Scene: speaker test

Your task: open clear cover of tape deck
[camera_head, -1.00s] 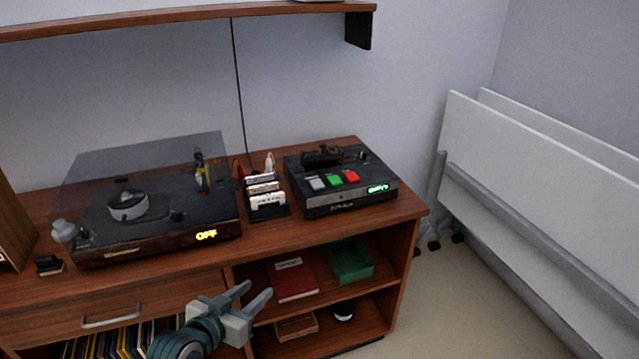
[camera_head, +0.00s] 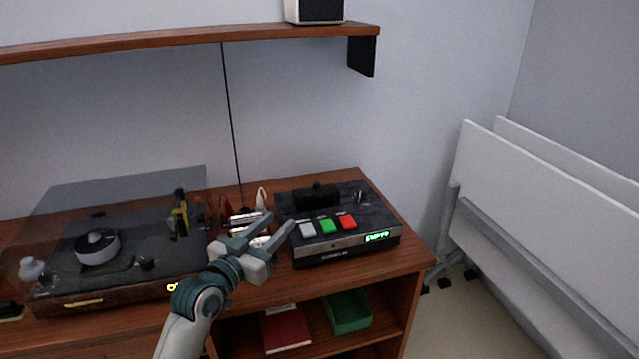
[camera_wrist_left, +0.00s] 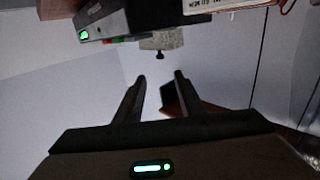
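The tape deck (camera_head: 340,222) is a black box on the right end of the wooden cabinet, with grey, green and red buttons and a lit green display on its front. A dark raised part (camera_head: 318,196) stands at the back of its top; I cannot tell a clear cover there. In the left wrist view the deck (camera_wrist_left: 110,22) shows at the top left. My left gripper (camera_head: 278,222) is in front of the deck's left side, fingers apart and nothing between them. In the left wrist view the open fingers (camera_wrist_left: 160,78) point toward the shelf. My right gripper is not in view.
A turntable (camera_head: 130,262) with a clear lid stands at the left. Cassettes (camera_head: 240,222) stand between it and the deck, partly behind my left gripper. A wall shelf (camera_head: 180,42) hangs above. White panels (camera_head: 550,190) lean at the right.

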